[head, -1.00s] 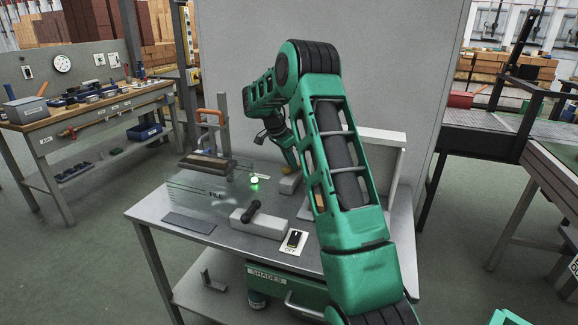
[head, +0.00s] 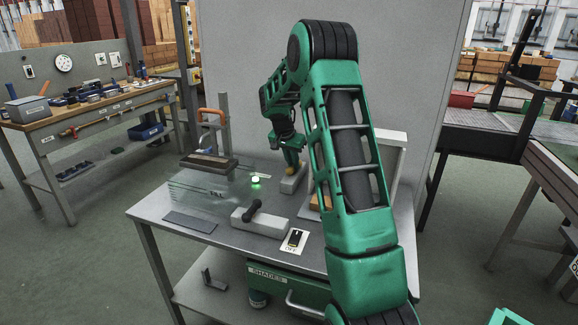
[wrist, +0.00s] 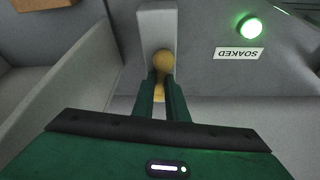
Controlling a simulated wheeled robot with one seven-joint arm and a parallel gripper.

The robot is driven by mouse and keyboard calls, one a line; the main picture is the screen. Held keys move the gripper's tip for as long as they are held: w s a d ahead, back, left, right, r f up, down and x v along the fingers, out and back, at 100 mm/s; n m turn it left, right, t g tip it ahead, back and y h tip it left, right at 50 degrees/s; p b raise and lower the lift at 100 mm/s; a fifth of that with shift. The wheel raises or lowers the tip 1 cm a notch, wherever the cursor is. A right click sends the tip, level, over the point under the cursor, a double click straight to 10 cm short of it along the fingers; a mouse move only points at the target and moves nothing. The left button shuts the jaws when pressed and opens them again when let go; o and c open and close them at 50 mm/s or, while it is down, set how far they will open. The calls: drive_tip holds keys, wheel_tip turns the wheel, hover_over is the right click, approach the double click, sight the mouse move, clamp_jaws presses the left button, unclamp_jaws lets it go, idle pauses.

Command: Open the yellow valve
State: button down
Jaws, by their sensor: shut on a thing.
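The yellow valve (wrist: 162,62) shows in the wrist view as a rounded yellow handle on a grey block (wrist: 157,20). My gripper (wrist: 163,88) is shut on it, with one green finger on each side of the handle. In the head view, my gripper (head: 291,158) reaches down to the yellow valve (head: 290,168) at the back of the grey table. The fingers hide part of the handle.
The grey table (head: 150,208) also holds a clear tank (head: 205,190), a grey block with a black lever (head: 255,213) and a switch plate (head: 294,240). A pale panel (head: 390,155) stands right of the valve.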

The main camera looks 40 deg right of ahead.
drive_tip(key=shift+s+d+n+t, duration=0.2)
drive_tip(key=shift+d+n+t, duration=0.2)
drive_tip(key=shift+n, duration=0.7)
drive_tip(key=c, duration=1.9)
unclamp_jaws()
drive_tip(key=shift+o, duration=0.7)
drive_tip(key=shift+w+a, duration=0.1)
drive_tip(key=v, duration=1)
drive_tip(key=shift+r, duration=0.35)
